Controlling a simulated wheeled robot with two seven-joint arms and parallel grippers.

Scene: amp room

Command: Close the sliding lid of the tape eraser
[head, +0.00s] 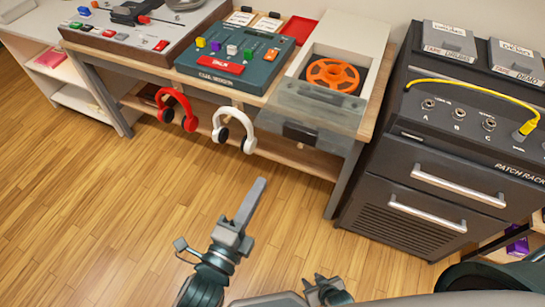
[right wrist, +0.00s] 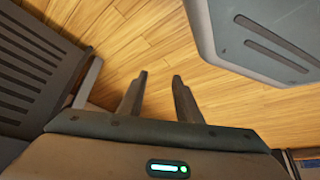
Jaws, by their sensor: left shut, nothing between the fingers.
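The tape eraser (head: 376,45) is a pale box on the right end of the wooden bench in the head view. An orange reel (head: 333,75) shows in its open well. Its translucent grey sliding lid (head: 318,106) is drawn out toward the front, past the bench edge, with a dark handle (head: 315,135) at its front. My left gripper (head: 256,190) is shut and empty over the floor, in front of the bench and apart from the lid. My right gripper (head: 325,280) is low in the head view; in the right wrist view (right wrist: 158,85) its fingers are apart with nothing between them.
Red headphones (head: 177,108) and white headphones (head: 235,127) hang at the bench front, left of the lid. The dark patch rack (head: 440,170) stands close on the right. The floor ahead is clear.

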